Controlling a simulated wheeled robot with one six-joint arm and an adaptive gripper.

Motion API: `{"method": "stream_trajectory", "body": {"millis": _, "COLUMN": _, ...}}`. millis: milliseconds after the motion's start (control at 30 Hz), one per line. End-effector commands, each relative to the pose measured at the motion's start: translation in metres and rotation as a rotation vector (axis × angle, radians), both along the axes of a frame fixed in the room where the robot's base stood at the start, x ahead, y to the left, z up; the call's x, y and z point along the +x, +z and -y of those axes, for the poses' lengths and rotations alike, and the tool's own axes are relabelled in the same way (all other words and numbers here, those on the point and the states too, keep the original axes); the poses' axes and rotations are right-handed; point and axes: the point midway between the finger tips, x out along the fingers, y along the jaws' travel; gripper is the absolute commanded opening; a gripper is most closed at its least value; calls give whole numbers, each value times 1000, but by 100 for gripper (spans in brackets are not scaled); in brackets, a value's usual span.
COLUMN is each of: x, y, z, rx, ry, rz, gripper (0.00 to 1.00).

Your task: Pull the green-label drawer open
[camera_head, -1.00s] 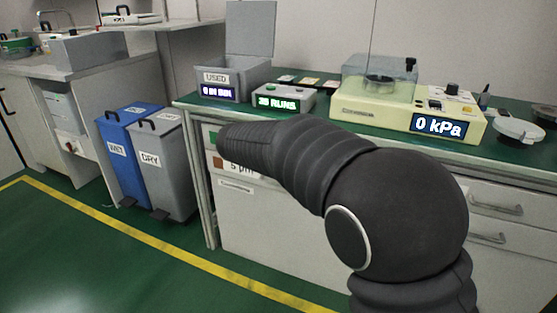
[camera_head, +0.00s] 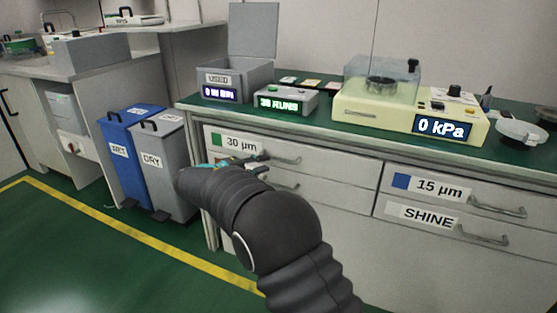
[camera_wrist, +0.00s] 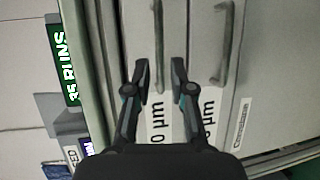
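The green-label drawer (camera_head: 320,167) is the top left drawer of the bench and looks shut. Its label (camera_head: 238,143) has a green square and reads 30 µm. Its bar handle (camera_head: 283,160) shows just right of my gripper (camera_head: 240,163), which is partly hidden by my arm. In the wrist view, turned sideways, my gripper (camera_wrist: 160,72) is open. Its two fingers lie on either side of the handle's near end (camera_wrist: 157,40) in the picture. I cannot tell whether the tips reach around the bar or stop in front of it.
A second drawer's handle (camera_wrist: 228,45) runs parallel, right of the fingers in the wrist view. Drawers labelled 15 µm (camera_head: 440,188) and SHINE (camera_head: 427,217) are at right. Blue (camera_head: 120,155) and grey (camera_head: 165,170) bins stand left. Green floor is clear in front.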

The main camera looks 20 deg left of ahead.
Motion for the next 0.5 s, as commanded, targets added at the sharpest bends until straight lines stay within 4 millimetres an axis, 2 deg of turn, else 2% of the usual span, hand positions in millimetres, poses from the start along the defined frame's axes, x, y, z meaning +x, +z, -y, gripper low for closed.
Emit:
{"method": "stream_trajectory", "body": {"millis": 200, "x": 35, "y": -7, "z": 19, "rx": -1, "ry": -3, "rz": 0, "gripper": 23}}
{"method": "stream_trajectory", "body": {"millis": 500, "x": 60, "y": -12, "z": 31, "rx": -1, "ry": -1, "rz": 0, "gripper": 23}}
